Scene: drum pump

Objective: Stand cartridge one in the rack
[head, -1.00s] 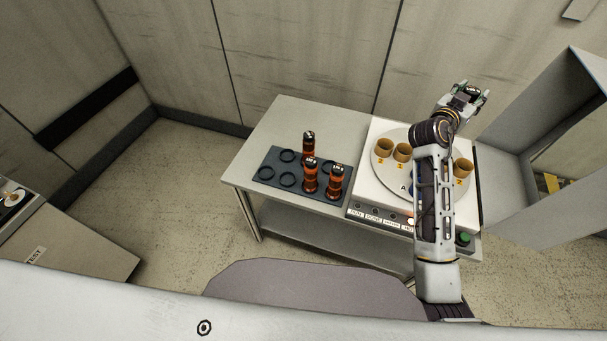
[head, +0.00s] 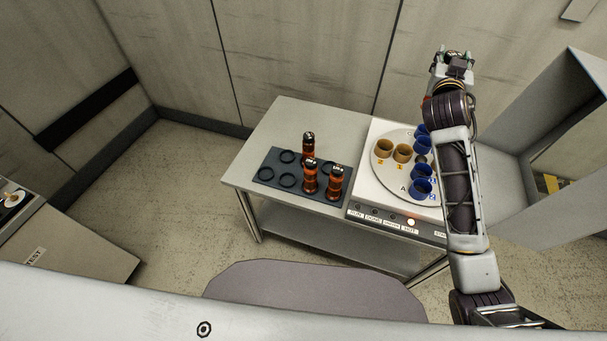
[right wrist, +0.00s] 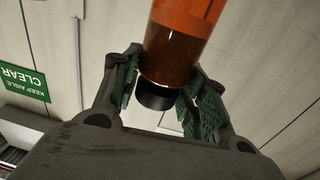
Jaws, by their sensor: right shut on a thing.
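My right gripper (head: 455,58) is raised beyond the far right of the bench in the head view. In the right wrist view its green-padded fingers (right wrist: 165,92) are shut on an amber cartridge (right wrist: 178,45) with a black end (right wrist: 155,97). I cannot read a number on it. The dark rack (head: 271,160) lies on the left of the bench. Three amber cartridges stand upright in it: one at the back (head: 308,148), one at the front middle (head: 311,178) and one at the front right (head: 335,182). Several ring places at its left are empty. My left gripper is not in view.
A white machine (head: 366,190) with a round plate stands right of the rack, bearing tan cups (head: 383,148) and blue cups (head: 421,187). My right arm passes over its right side. A grey cabinet (head: 540,130) stands at the right. The bench (head: 275,122) is clear behind the rack.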

